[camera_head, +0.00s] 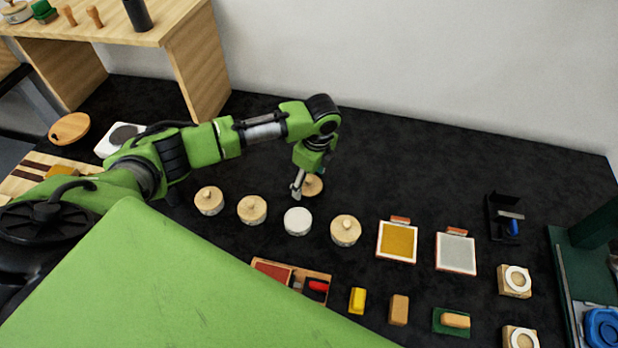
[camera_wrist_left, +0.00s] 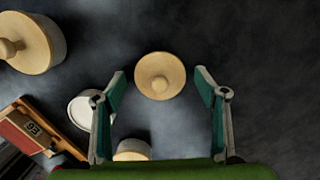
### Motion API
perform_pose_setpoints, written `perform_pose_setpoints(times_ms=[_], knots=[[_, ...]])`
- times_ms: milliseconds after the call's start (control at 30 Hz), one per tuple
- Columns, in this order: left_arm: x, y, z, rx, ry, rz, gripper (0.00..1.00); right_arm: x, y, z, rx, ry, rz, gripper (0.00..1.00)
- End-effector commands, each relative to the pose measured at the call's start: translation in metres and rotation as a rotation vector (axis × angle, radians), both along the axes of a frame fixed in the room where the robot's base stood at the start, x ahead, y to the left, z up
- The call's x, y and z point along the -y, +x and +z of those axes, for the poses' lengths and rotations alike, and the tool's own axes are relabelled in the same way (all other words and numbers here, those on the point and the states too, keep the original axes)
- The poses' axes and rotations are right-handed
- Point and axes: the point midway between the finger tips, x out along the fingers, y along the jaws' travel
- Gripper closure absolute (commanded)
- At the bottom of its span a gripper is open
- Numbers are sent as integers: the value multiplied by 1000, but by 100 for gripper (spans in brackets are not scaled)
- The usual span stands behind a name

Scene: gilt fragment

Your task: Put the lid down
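A round wooden lid (camera_head: 314,185) with a knob lies on the dark tabletop behind the row of jars. It also shows in the left wrist view (camera_wrist_left: 160,76), between the two fingers with a gap on each side. My left gripper (camera_head: 298,186) is beside the lid and partly covers it in the head view. Its fingers (camera_wrist_left: 160,88) are open and empty. A white-topped round jar (camera_head: 298,221) without a wooden lid stands in front of the gripper. In the left wrist view this jar is partly hidden by a finger. My right gripper is not in view.
Lidded jars stand left (camera_head: 252,209) and right (camera_head: 346,230) of the white-topped one. A yellow-filled tray (camera_head: 397,242) and a grey tray (camera_head: 456,253) lie further right. Small blocks and a red box (camera_head: 272,270) are in front. The dark surface behind the lid is clear.

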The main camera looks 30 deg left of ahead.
Motion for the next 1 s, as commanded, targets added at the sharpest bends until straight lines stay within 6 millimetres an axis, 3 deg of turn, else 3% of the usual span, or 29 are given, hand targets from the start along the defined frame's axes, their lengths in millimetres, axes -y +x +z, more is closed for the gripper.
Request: perform_pose_setpoints(times_ms=[267,700,1000], knots=[[0,1,7,2,0,0,34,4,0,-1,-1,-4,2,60],[11,0,92,5,-1,-1,34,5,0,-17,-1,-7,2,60],[15,-2,121,0,0,0,34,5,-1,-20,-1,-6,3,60]])
